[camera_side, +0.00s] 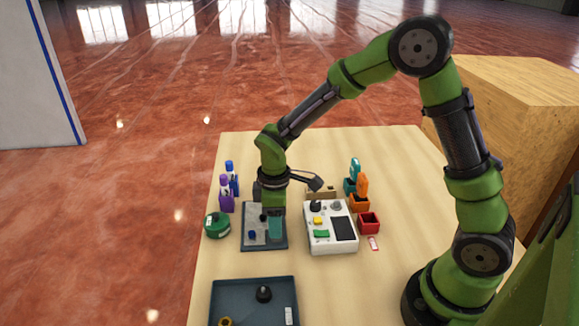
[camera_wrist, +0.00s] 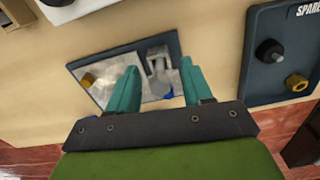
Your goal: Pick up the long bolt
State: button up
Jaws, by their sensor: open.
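My gripper (camera_side: 276,232) points down over the small dark-edged tray (camera_side: 247,245) in the side view. In the wrist view its two teal fingers (camera_wrist: 160,78) stand apart with nothing clamped between them. A grey metal piece (camera_wrist: 159,76) shows between the fingers on the small tray; it may be the long bolt, but I cannot tell for sure. A blue bit lies close to it, partly hidden. A brass-coloured piece (camera_wrist: 88,79) lies left of the fingers on the same tray. The fingers hide part of the tray.
A larger dark tray marked SPARE (camera_wrist: 255,88) holds a black knob-like part (camera_wrist: 268,50) and a brass nut (camera_wrist: 296,82). A white box with buttons (camera_side: 330,245), a red bin (camera_side: 369,223), a green round container (camera_side: 217,225) and purple and blue bottles stand around the small tray.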

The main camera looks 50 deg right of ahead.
jog(key=shift+c, duration=0.5)
grip_shut()
jog(key=shift+r, duration=0.15)
jog(key=shift+r, duration=0.2)
notch_tip(320, 180, up, 3)
jog(key=shift+s+r, duration=0.1)
jog(key=shift+s, duration=0.05)
jog(key=s+d+r, duration=0.1)
jog(key=s+d, duration=0.1)
jog(key=s, duration=1.3)
jog(key=shift+s+d, duration=0.2)
jog(key=shift+s, duration=0.1)
